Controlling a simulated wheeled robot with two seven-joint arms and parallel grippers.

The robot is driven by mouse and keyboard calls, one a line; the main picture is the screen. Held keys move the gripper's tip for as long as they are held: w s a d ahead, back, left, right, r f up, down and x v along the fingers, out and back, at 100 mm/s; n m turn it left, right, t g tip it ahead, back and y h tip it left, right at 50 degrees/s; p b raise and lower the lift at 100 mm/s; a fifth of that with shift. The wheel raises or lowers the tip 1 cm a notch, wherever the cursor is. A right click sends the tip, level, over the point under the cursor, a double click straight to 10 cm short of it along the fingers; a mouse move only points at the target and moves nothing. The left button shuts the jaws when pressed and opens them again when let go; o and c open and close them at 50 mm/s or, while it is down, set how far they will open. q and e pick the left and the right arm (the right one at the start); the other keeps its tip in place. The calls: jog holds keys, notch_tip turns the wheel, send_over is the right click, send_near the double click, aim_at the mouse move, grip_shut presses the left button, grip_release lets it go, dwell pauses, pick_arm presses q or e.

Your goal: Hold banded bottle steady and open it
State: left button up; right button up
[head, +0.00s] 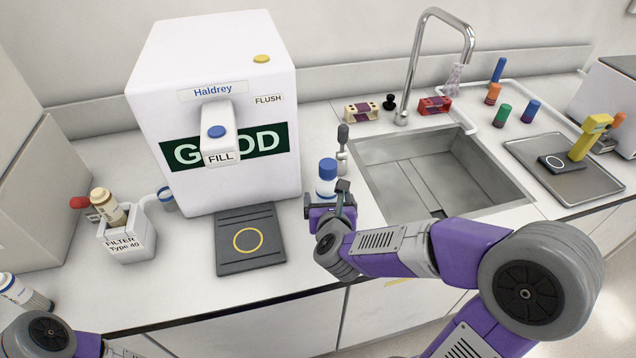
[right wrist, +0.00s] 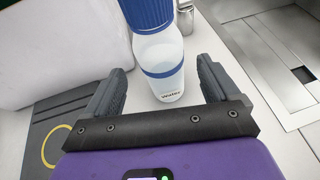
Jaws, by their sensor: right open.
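The banded bottle (head: 326,182) stands upright on the counter between the white dispenser and the sink. It is a pale bottle with a blue cap and a blue band, and it also shows in the right wrist view (right wrist: 163,70). Its cap appears to be on. My right gripper (head: 325,196) is open just in front of the bottle, and partly hides its lower part in the head view. In the right wrist view, its fingers (right wrist: 163,80) lie on either side of the bottle's near side, with gaps both sides. My left gripper is out of view; only part of that arm shows at bottom left.
The white dispenser (head: 215,60) with a dark pad (head: 249,262) stands left of the bottle. A dark-handled tool (head: 342,145) stands close behind it. The sink (head: 440,172) is to the right. A filter holder (head: 128,240) is at left, and a tray (head: 580,185) at far right.

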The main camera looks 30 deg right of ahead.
aim_at(328, 159)
jog(key=shift+w+d+f, duration=0.3)
jog(key=shift+w+d, duration=0.1)
jog(key=shift+w, duration=0.05)
jog(key=x, duration=0.5)
jog(key=shift+w+r+b, duration=0.1)
jog(key=shift+r+b, duration=0.1)
jog(key=shift+b, duration=0.2)
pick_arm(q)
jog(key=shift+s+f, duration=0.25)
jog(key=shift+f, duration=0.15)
pick_arm(e)
jog(key=shift+c, duration=0.5)
jog(key=c, duration=1)
jog(key=shift+r, duration=0.1)
notch_tip(328, 159, up, 10)
jog(key=p, duration=0.4)
jog(key=shift+p, duration=0.3)
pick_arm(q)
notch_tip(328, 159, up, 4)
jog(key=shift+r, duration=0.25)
